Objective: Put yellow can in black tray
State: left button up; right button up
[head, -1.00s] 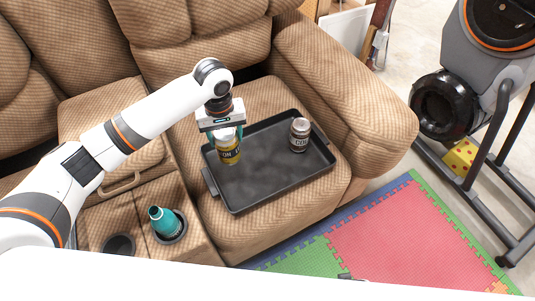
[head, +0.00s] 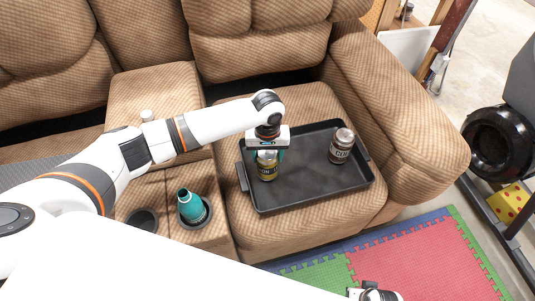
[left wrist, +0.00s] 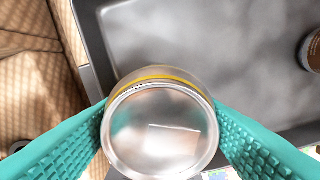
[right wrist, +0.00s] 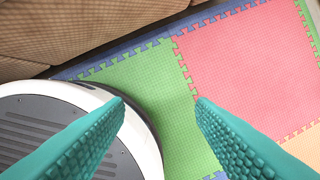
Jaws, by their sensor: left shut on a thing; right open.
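The yellow can (head: 267,171) has a dark band and a silver lid. My left gripper (head: 267,158) is shut on it from above, upright, over the left part of the black tray (head: 300,190). In the left wrist view the can's lid (left wrist: 160,135) sits between the teal fingers, with the tray (left wrist: 210,40) beneath and beyond it. I cannot tell whether the can touches the tray floor. The tray lies on the sofa's right seat. My right gripper (right wrist: 160,102) is open and empty above the foam mat.
A dark can with a silver lid (head: 342,146) stands in the tray's right part. A teal bottle (head: 191,207) stands in a console cup holder, beside an empty holder (head: 142,220). The sofa armrest (head: 400,110) rises right of the tray. The tray's middle is clear.

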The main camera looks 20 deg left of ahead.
pick_arm(q)
jog(key=o, duration=1.2)
pick_arm(e)
jog(key=shift+s+f, duration=0.1)
jog(key=shift+f, duration=0.05)
pick_arm(q)
jog(key=shift+r, duration=0.35)
notch_tip(320, 180, up, 10)
jog(key=p, duration=0.3)
jog(key=shift+r, duration=0.75)
pick_arm(e)
jog(key=s+f, duration=0.5)
jog(key=f, duration=0.3)
jog(key=shift+s+d+g, duration=0.4)
jog(key=shift+d, duration=0.05)
